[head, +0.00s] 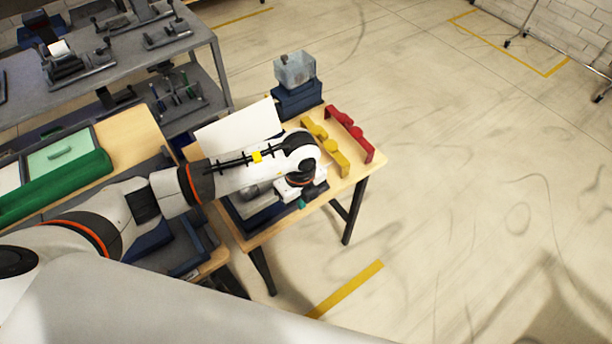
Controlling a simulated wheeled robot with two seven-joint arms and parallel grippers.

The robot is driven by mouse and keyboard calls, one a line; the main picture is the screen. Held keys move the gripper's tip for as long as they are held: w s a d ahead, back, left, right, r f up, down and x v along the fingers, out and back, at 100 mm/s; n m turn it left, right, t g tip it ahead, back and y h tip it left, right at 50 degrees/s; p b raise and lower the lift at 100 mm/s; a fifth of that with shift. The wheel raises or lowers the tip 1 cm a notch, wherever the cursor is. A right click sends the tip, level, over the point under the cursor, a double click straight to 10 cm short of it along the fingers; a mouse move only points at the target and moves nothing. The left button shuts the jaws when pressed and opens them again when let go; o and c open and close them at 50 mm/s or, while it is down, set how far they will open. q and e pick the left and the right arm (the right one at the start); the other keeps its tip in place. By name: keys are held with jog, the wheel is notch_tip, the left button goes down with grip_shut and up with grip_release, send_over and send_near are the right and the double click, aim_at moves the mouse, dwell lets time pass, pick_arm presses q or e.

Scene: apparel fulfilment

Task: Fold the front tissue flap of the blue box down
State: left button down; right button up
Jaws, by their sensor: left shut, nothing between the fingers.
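The blue box (240,222) sits on the small wooden table, mostly covered by my left arm. Its dark near side and corner show below the arm. A white tissue sheet (240,127) rises behind the arm; I cannot tell whether it is the back flap. The front flap cannot be made out clearly, as the arm and wrist cover that area. My left gripper (305,201) points down at the right end of the box, shut and empty. I cannot tell whether it touches the tissue. My right gripper is not in view.
A yellow holder (326,148) and a red holder (350,134) lie right of the box. A clear bin (294,70) on a blue base stands at the table's back. A green roll (55,188) lies on the left bench. The floor at right is free.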

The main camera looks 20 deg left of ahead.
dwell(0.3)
pick_arm(q)
jog(key=w+a+b, duration=0.6)
jog(key=w+a, duration=0.3)
jog(key=a, duration=0.3)
jog(key=shift+w+a, duration=0.2)
jog(key=shift+w, duration=0.2)
dwell(0.4)
jog(key=shift+f+b, duration=2.45)
jog(key=shift+f, duration=0.75)
notch_tip(320, 180, up, 8)
jog(key=p, duration=0.6)
jog(key=shift+r, duration=0.2)
